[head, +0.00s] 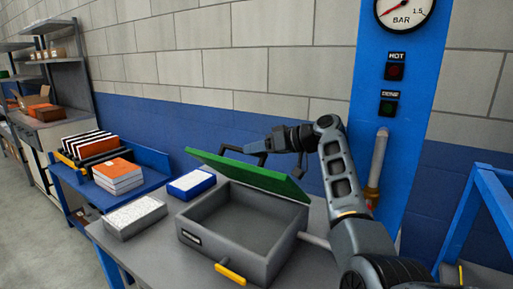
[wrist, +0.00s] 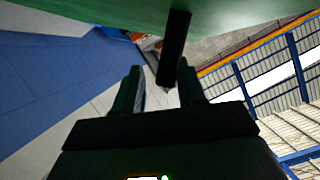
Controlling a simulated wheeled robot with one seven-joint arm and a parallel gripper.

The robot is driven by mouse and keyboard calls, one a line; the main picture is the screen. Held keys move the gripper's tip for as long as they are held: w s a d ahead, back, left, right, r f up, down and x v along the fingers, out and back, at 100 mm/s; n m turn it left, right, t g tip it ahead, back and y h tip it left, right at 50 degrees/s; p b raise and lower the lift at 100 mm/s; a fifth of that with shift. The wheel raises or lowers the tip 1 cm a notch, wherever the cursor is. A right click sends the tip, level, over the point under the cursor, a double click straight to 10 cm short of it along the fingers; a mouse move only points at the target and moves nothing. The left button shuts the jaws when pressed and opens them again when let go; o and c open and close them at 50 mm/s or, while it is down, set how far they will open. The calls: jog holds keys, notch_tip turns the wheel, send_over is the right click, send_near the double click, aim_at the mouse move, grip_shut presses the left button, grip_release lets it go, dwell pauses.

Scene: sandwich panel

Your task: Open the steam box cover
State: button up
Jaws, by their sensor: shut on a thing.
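The grey steam box (head: 215,258) stands on the table with its green cover (head: 270,177) raised and tilted above it. The box's inside shows and looks empty. A black handle (head: 229,149) sits on the cover's upper side; it also shows in the wrist view (wrist: 176,45) as a dark bar below the green cover (wrist: 90,15). My gripper (head: 258,150) reaches over the cover from the right and is shut on the handle. In the wrist view its two fingers (wrist: 160,88) stand either side of the bar's end.
A yellow-handled lever (head: 230,273) sticks out at the box's front. A white-topped block (head: 135,215) and a blue-and-white box (head: 191,184) stand left of it. A blue panel with a gauge (head: 404,10), lamps and a pipe (head: 378,160) rises behind my arm. A grey table (head: 150,254) bears the box.

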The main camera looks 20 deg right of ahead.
jog(key=shift+o, duration=0.7)
jog(key=shift+d+f, duration=0.1)
jog(key=shift+f, duration=0.05)
jog(key=shift+r, duration=0.25)
